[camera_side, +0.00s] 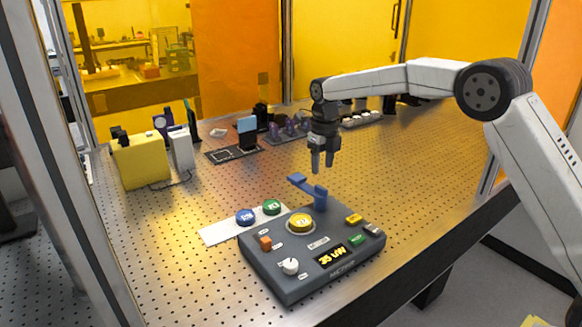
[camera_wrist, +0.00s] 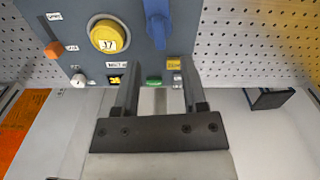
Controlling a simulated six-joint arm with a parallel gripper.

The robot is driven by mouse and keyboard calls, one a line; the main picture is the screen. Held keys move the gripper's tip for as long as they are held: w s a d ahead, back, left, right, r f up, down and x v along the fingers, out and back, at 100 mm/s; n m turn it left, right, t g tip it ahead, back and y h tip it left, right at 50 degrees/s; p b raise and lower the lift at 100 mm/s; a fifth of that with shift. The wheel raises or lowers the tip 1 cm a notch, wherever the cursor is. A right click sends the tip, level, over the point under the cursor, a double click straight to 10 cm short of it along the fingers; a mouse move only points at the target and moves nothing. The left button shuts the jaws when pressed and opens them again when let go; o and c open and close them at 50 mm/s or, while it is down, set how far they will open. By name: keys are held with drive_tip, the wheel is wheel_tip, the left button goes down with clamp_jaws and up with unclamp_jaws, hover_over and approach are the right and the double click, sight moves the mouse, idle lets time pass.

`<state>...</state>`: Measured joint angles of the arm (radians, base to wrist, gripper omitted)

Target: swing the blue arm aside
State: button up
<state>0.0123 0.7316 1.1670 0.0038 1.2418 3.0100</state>
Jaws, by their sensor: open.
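The blue arm (camera_side: 309,190) sits at the back edge of the grey instrument box (camera_side: 284,283), with one end raised above the box top. It also shows in the wrist view (camera_wrist: 157,20) at the top, right of a round yellow disc (camera_wrist: 108,36). In the side view this yellow disc (camera_side: 300,223) rests in a ring on the box, clear of the blue arm. My gripper (camera_side: 322,168) points down above and slightly behind the blue arm, apart from it. Its two fingers are parted and empty, and they show in the wrist view (camera_wrist: 158,92).
The box carries an orange slider (camera_side: 265,243), a white knob (camera_side: 290,266), a display (camera_side: 331,257), and green (camera_side: 356,239) and yellow (camera_side: 353,218) buttons. Blue (camera_side: 245,217) and green (camera_side: 272,207) discs lie on a white strip beside it. Optics stand farther back; the perforated table right of the box is clear.

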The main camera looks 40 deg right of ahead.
drive_tip(key=shift+r, duration=0.85)
clamp_jaws()
drive_tip(key=w+a+n+h, duration=0.4)
drive_tip(key=a+n, duration=0.8)
drive_tip(key=n, duration=0.6)
drive_tip(key=shift+w+f+t, duration=0.15)
drive_tip(key=shift+w+t, duration=0.15)
